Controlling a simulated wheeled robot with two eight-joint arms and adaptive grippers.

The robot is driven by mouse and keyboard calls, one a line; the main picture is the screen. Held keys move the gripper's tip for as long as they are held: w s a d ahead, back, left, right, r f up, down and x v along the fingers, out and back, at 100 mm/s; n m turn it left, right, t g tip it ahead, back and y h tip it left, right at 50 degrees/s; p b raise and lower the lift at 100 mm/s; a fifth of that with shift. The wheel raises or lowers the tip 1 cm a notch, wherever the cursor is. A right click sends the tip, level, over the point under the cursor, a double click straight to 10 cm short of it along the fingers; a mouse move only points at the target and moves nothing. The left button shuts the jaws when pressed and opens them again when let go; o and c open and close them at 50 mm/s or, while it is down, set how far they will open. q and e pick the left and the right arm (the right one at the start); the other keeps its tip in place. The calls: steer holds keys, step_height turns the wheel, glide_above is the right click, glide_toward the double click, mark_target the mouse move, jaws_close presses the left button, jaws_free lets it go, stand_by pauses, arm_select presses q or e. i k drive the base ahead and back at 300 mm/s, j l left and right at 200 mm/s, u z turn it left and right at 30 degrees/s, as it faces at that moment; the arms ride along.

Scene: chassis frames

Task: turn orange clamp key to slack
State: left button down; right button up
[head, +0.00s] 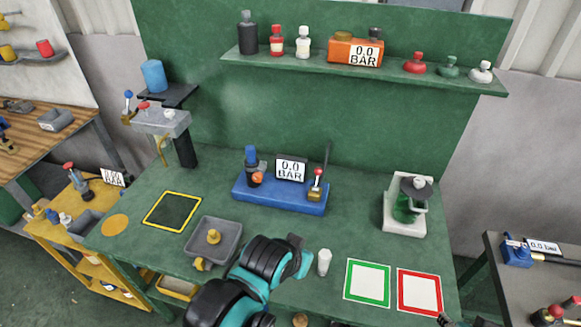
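A small orange part (257,177), which looks like the clamp key, sits low on the front of a dark-blue upright fitting (251,160). The fitting stands at the left end of the blue base (280,199) on the green bench. A gauge (291,169) reading 0.0 BAR stands mid-base, and a lever with a red and brass part (317,186) is at its right end. My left gripper (301,258) is in front of the base, apart from it; its fingers are not clear. Only dark bits at the bottom edge, probably my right gripper (446,319), show.
A grey tray (232,258) with a brass piece lies left of my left arm. A white cylinder (324,262) stands close right of my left gripper. Green (367,301) and red (420,310) framed squares lie front right. A green-glass device (408,204) stands at right.

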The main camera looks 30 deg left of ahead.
mark_target(257, 177)
steer(key=u, duration=1.3)
steer(key=l+u, duration=0.2)
steer(key=l, duration=0.2)
steer(key=k+l+u, duration=0.2)
steer(key=l, duration=0.2)
steer(key=i, duration=0.05)
